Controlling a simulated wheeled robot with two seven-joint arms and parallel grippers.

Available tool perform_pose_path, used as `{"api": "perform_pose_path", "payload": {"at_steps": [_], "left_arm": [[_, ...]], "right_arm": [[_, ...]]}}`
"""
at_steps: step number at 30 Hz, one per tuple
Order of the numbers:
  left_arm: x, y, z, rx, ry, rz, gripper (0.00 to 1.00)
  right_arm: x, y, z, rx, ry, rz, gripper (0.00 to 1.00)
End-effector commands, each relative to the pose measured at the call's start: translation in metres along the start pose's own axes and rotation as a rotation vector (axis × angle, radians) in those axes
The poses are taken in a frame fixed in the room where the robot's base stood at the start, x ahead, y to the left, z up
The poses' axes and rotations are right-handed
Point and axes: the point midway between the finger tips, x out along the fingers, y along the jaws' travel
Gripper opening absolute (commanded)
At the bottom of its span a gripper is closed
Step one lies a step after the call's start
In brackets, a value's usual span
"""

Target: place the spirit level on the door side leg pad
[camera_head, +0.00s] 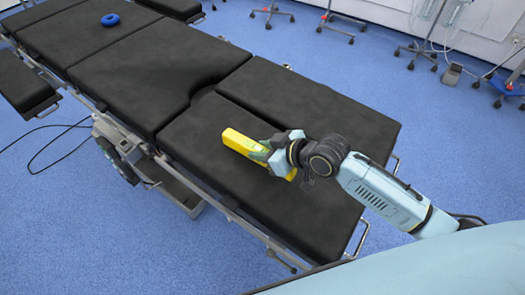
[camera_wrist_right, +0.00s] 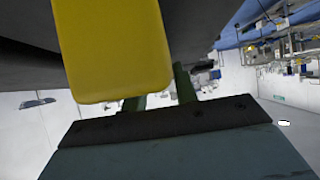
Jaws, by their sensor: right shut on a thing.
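The yellow spirit level (camera_head: 238,142) is held by my right gripper (camera_head: 268,152) over the lower-left leg pad (camera_head: 235,186) of the black operating table in the head view. The level looks roughly parallel to the pad's surface; whether it touches it I cannot tell. In the right wrist view the spirit level (camera_wrist_right: 112,48) fills the upper left and partly hides the dark green fingers (camera_wrist_right: 160,98). The other leg pad (camera_head: 315,108) lies beside this one, bare. Which pad is on the door side I cannot tell. My left gripper is out of view.
A blue ring (camera_head: 110,20) lies at the far end of the table. A side pad (camera_head: 23,84) stands off the left edge. Metal rails (camera_head: 250,228) run along the table's near side. Wheeled stands (camera_head: 338,25) are on the blue floor behind.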

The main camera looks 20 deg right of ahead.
Motion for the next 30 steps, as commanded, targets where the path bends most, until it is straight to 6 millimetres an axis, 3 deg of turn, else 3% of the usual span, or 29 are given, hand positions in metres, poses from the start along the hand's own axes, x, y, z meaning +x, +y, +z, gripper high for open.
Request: {"api": "perform_pose_path", "payload": {"at_steps": [14,15,19,30], "left_arm": [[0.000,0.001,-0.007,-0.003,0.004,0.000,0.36],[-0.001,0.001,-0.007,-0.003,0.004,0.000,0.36],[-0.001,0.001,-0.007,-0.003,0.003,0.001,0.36],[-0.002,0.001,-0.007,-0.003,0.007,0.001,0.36]], "right_arm": [[0.006,0.000,0.009,0.000,0.001,0.000,0.01],[0.006,0.000,0.009,0.000,0.000,0.000,0.33],[0.006,0.000,0.009,0.000,0.000,0.000,0.50],[0.003,0.000,0.004,-0.001,0.002,0.000,0.51]]}}
